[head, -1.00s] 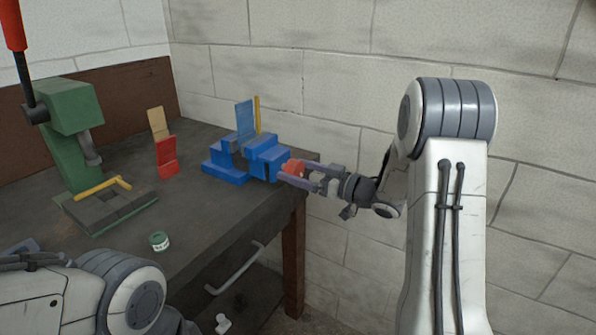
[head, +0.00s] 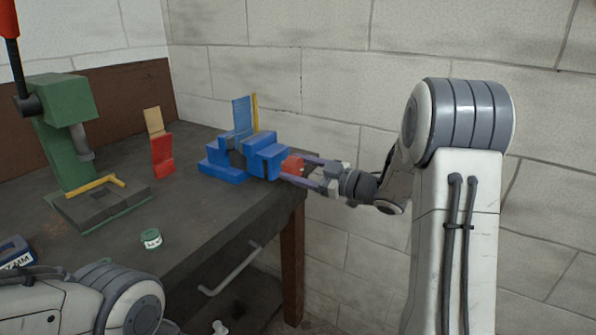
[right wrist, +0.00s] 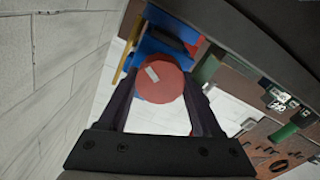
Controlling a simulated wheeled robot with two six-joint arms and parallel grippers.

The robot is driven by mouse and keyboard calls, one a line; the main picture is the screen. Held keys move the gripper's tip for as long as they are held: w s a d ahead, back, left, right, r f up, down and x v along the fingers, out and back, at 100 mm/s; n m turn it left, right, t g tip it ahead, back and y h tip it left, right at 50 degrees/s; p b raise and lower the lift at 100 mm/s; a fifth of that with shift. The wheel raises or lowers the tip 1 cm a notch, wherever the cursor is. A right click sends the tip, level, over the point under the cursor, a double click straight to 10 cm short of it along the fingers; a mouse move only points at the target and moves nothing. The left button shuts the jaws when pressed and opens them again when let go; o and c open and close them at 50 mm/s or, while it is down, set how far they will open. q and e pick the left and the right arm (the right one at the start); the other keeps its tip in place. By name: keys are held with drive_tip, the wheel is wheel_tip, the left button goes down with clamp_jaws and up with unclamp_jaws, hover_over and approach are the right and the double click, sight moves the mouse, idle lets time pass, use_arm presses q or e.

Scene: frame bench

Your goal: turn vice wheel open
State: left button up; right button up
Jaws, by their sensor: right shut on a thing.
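The blue vice (head: 246,154) stands at the right end of the bench, with a blue plate (head: 242,118) standing upright in it. Its red wheel (head: 294,164) is on the right side of the vice. My right gripper (head: 300,168) reaches in from the right and is shut on the wheel. In the right wrist view the round red wheel (right wrist: 158,82), with a pale mark on its face, sits between the two dark fingers (right wrist: 160,100). My left arm shows at the lower left of the head view, but its gripper is outside the picture.
A green press (head: 70,130) stands at the bench's left, with a yellow bar (head: 95,187) on its base. A red and tan tool (head: 161,155) and a small green jar (head: 151,238) are on the bench. A brick wall is close behind the vice.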

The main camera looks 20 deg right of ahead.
drive_tip(key=o, duration=1.1)
drive_tip(key=shift+w+a+r, duration=0.1)
drive_tip(key=shift+o, duration=1.4)
drive_tip(key=shift+w+a, duration=0.1)
drive_tip(key=shift+a, duration=0.05)
drive_tip(key=shift+s+d, duration=0.2)
drive_tip(key=shift+d, duration=0.1)
drive_tip(key=v, duration=1)
drive_tip(key=shift+a, duration=0.1)
